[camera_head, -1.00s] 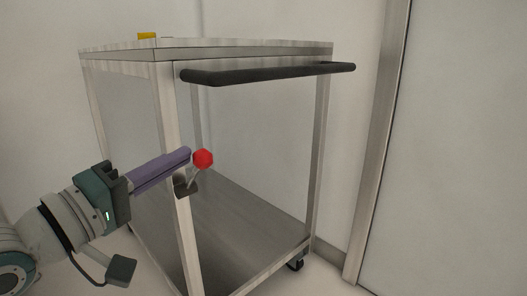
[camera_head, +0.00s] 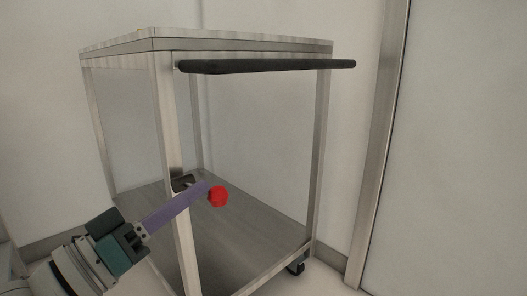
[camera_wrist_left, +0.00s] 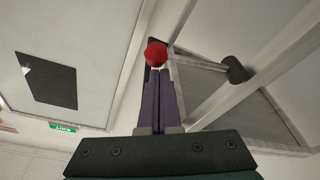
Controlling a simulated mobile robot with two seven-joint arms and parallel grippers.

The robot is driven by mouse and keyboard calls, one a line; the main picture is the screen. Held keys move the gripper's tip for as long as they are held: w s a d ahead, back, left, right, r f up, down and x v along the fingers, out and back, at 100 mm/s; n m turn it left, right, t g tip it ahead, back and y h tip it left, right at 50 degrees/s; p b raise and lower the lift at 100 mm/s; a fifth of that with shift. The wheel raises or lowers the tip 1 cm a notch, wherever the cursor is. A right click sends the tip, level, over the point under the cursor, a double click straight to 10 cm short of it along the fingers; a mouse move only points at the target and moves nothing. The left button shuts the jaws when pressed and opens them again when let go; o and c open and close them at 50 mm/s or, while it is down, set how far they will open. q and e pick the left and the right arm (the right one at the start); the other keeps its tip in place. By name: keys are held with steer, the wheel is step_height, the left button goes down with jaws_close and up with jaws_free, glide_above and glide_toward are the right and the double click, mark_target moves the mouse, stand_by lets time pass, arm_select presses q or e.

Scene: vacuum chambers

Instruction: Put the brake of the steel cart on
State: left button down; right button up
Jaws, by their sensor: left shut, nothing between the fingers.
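The steel cart (camera_head: 165,150) stands in the middle of the head view, with a dark push handle (camera_head: 265,66) along its top edge. A brake lever with a red knob (camera_head: 218,196) sits at a dark bracket (camera_head: 182,183) on the near post; the knob is lower than the bracket. My left gripper (camera_head: 206,187) is shut and empty, its purple fingers across the post, tips at the knob. In the left wrist view the red knob (camera_wrist_left: 156,54) shows just beyond the fingertips (camera_wrist_left: 158,74); I cannot tell whether they touch. The fingers hide most of the lever. My right gripper is out of view.
A caster (camera_head: 296,266) shows under the cart's right corner. The lower shelf (camera_head: 245,228) is bare. A wall stands close behind, and a door-like panel with a metal frame (camera_head: 378,150) is at the right.

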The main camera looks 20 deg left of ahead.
arm_select(q)
steer(key=shift+d+f+m+h+b, duration=0.2)
steer(key=shift+f+m+b, duration=0.15)
steer(key=shift+f+m, duration=0.25)
steer(key=shift+d+f+m+h+b, duration=0.1)
steer(key=shift+f+m+h+b, duration=0.2)
steer(key=shift+m, duration=0.4)
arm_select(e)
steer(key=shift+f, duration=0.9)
arm_select(q)
steer(key=shift+f, duration=0.1)
